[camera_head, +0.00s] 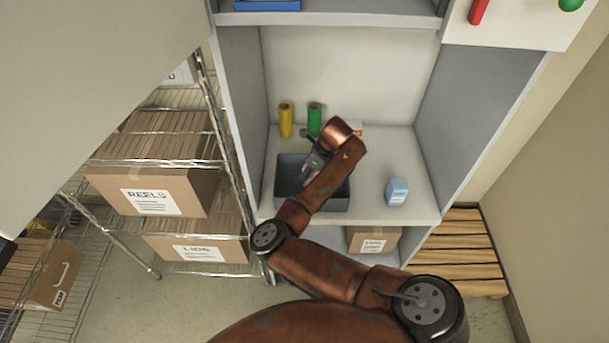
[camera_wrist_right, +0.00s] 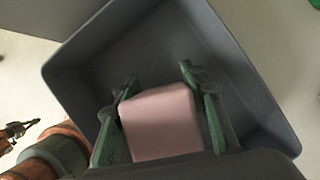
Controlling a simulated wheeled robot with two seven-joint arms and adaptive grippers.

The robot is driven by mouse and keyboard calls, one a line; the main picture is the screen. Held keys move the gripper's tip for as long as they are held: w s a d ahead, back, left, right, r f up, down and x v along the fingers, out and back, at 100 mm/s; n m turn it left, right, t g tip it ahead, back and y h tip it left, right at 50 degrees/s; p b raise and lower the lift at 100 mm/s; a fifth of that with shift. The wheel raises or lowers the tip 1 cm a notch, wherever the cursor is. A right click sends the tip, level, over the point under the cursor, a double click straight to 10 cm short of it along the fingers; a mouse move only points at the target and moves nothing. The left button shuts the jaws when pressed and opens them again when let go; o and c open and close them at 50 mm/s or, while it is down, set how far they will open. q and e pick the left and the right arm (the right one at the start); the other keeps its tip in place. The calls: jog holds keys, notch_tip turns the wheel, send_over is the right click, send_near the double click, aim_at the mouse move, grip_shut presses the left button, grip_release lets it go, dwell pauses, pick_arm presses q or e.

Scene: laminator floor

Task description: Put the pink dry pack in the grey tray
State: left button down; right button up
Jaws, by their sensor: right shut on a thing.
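The pink dry pack (camera_wrist_right: 158,122) shows in the right wrist view as a pale pink block between the green fingers of my right gripper (camera_wrist_right: 160,108). The gripper is shut on it. The grey tray (camera_wrist_right: 82,62) lies around and beneath the pack in that view; I cannot tell whether the pack touches its floor. In the head view the grey tray (camera_head: 284,181) stands on the shelf, and my right gripper (camera_head: 311,176) points down into it. The arm largely hides the pack there.
A yellow spool (camera_head: 286,120) and a green spool (camera_head: 314,118) stand behind the tray. A light blue box (camera_head: 397,191) stands to its right, with bare shelf between. Grey side walls bound the bay. A wire rack with cartons (camera_head: 152,190) stands at left.

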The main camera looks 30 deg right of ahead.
jog(key=shift+f, duration=0.7)
jog(key=shift+f+b, duration=0.1)
jog(key=shift+b, duration=0.25)
pick_arm(q)
jog(key=shift+w+f, duration=0.4)
pick_arm(e)
jog(key=shift+f, duration=0.2)
jog(key=o, duration=0.9)
jog(key=shift+c, duration=0.2)
pick_arm(q)
jog(key=shift+s, duration=0.4)
pick_arm(e)
jog(key=o, duration=0.5)
jog(key=p+v, duration=0.1)
jog(key=v, duration=0.7)
jog(key=p+v, duration=0.1)
jog(key=v, duration=0.3)
jog(key=shift+w+a+r+p, duration=0.15)
jog(key=shift+w+r+p, duration=0.1)
jog(key=shift+p, duration=0.05)
pick_arm(q)
jog(key=shift+w+r, duration=0.2)
jog(key=shift+r, duration=0.55)
jog(key=shift+w+r, duration=0.15)
jog(key=shift+r, duration=0.6)
pick_arm(e)
jog(key=shift+s+d+r, duration=0.2)
jog(key=shift+s+r, duration=0.05)
jog(key=shift+r, duration=0.15)
